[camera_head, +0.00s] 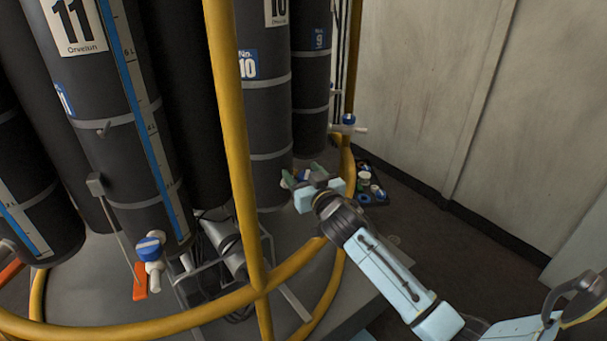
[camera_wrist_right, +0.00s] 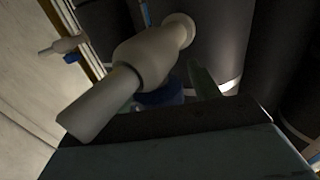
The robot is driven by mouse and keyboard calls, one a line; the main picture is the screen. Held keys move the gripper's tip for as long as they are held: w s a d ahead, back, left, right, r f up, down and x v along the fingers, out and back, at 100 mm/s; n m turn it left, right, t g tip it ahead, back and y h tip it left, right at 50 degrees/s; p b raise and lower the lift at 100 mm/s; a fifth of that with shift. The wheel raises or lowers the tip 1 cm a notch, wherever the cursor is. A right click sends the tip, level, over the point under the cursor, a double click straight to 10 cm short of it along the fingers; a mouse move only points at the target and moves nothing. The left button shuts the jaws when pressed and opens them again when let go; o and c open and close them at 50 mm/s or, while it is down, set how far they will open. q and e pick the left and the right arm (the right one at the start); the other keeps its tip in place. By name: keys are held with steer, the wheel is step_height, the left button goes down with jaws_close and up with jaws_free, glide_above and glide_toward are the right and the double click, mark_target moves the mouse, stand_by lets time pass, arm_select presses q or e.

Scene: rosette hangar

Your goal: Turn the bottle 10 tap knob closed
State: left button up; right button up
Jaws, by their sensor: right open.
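Bottle 10 (camera_head: 268,110) is a tall dark cylinder with a blue "No. 10" label, standing behind the yellow rail. My right gripper (camera_head: 298,175) reaches its lower right side, with the jaws open. A bit of the blue tap knob (camera_head: 304,174) shows at the fingers, mostly hidden. In the right wrist view, the white tap body (camera_wrist_right: 145,60) runs from the bottle toward the lower left. The blue knob (camera_wrist_right: 160,96) is below it, between the open fingers (camera_wrist_right: 165,95). I cannot tell whether the fingers touch it. My left gripper is not in view.
Yellow rails (camera_head: 235,140) cross in front of the bottles. Bottle 11 (camera_head: 120,130) stands at left with its own blue-knobbed tap (camera_head: 150,246). Another blue-knobbed tap (camera_head: 348,120) is beyond bottle 10. A dark tray (camera_head: 371,184) of small items lies on the floor. Pale wall panels stand at right.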

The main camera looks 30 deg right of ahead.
steer(key=shift+c, duration=0.4)
steer(key=c, duration=0.9)
steer(key=shift+f+m+h+b, duration=0.15)
steer(key=shift+m+h+b, duration=0.55)
steer(key=shift+h, duration=0.4)
steer(key=m+h+b, duration=0.1)
steer(key=b, duration=0.1)
steer(key=m+g+h+b, duration=0.1)
steer(key=h, duration=0.1)
steer(key=m+g+h+b, duration=0.1)
steer(key=b, duration=0.1)
steer(key=shift+s+d+f+h+b, duration=0.1)
steer(key=shift+d+f+h+b, duration=0.05)
steer(key=shift+d+h+b, duration=0.2)
steer(key=m+h+b, duration=0.1)
steer(key=g+h+b, duration=0.1)
steer(key=shift+s+d+r+m+g+b, duration=0.1)
steer(key=shift+d+r+m+g+b, duration=0.05)
steer(key=shift+r+m+g+b, duration=0.2)
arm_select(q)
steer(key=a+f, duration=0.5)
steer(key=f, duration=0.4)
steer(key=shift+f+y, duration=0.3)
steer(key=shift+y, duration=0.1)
arm_select(e)
steer(key=shift+f, duration=0.1)
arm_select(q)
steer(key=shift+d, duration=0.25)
